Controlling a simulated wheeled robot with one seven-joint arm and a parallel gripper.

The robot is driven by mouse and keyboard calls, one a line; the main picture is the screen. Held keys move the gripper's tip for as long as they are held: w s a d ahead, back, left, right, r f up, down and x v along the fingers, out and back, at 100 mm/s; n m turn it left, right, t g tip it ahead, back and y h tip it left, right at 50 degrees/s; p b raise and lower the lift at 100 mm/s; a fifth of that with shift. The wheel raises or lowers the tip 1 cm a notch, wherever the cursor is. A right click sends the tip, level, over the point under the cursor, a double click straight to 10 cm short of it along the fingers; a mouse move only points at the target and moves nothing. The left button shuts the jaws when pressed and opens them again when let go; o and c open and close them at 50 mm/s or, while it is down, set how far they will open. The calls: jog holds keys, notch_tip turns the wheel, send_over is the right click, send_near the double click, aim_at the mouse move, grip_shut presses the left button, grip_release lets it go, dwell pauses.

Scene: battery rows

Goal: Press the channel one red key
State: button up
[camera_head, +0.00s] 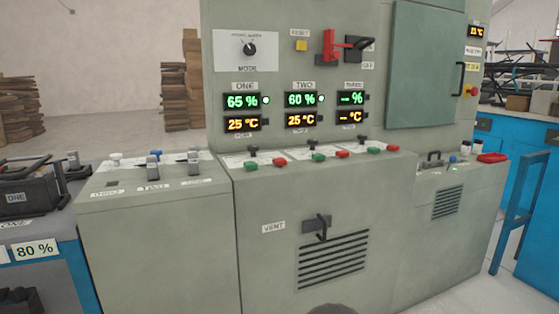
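The channel one red key (280,161) is on the sloped shelf of the grey cabinet, below the ONE display (242,101) that reads 65 % and 25 °C. A green key (251,165) sits to its left, with a black lever (252,151) behind. Another red key (342,154) and green key (319,157) sit under the TWO display, which reads 60 % and 25 °C. A third green and red pair is farther right under THREE, whose display shows dashes. My gripper is not recognisable in view; only a dark rounded shape shows at the bottom edge.
A MODE knob (249,49), yellow RESET button (301,46) and red lever (328,45) are on the upper panel. A VENT handle (319,226) projects from the cabinet front. A bench with a battery (27,195) stands left; a blue frame (515,214) stands right.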

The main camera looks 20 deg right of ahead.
jog(key=shift+c, duration=0.2)
grip_shut()
dwell(1.4)
